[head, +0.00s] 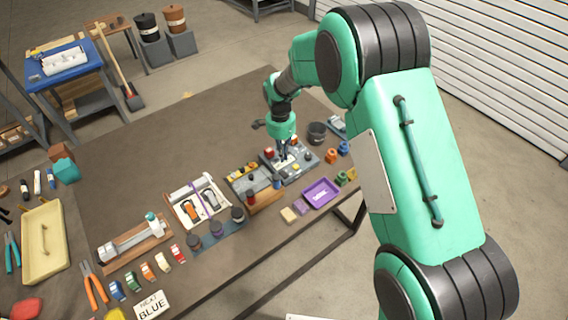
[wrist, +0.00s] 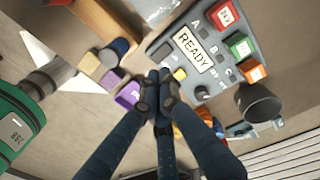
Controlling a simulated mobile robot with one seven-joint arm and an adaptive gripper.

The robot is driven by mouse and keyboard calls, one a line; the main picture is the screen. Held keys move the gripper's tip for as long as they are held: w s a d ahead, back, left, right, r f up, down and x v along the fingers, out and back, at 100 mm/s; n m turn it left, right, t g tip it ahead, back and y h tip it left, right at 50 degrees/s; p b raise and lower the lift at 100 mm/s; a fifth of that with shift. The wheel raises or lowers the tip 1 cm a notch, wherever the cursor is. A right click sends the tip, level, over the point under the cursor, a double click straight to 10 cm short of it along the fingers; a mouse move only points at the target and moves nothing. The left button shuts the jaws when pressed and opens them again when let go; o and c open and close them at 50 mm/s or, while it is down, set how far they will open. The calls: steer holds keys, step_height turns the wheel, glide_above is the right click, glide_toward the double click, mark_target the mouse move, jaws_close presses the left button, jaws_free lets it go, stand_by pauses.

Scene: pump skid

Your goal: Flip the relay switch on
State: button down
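A grey control panel (head: 302,173) lies on the brown table under my gripper (head: 284,150). I cannot tell which part is the relay switch. My gripper (wrist: 160,80) has its fingertips together, with nothing visible between them, beside the panel's near corner in that view.
A dark cup (head: 317,133), a purple tray (head: 321,193) and small coloured pieces stand close to the panel. A wooden-based fixture (head: 265,200) adjoins it on the left. The table's (head: 190,125) back part is clear.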

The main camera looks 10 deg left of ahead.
steer(key=shift+w+a+r, duration=0.15)
steer(key=shift+r, duration=2.45)
steer(key=shift+r, duration=0.1)
steer(key=s+d+r+n+t, duration=0.1)
steer(key=s+d+r, duration=0.3)
steer(key=d+r, duration=0.3)
steer(key=s+d+r+n+t+y+b, duration=0.1)
steer(key=s+d+r+n, duration=0.1)
steer(key=s+d+r, duration=0.55)
steer(key=s+d+r+n+t, duration=0.1)
steer(key=d+r, duration=0.4)
steer(key=r, duration=0.5)
steer(key=s+d+r+n+t, duration=0.1)
steer(key=s+d, duration=0.3)
steer(key=s, duration=0.4)
steer(key=s+d+r+n+t+b, duration=0.1)
steer(key=s+d, duration=0.3)
steer(key=s, duration=0.4)
steer(key=s+d+r+n+t, duration=0.1)
steer(key=s+d+n, duration=0.2)
steer(key=s, duration=0.6)
steer(key=shift+d+r, duration=0.35)
steer(key=shift+d, duration=0.3)
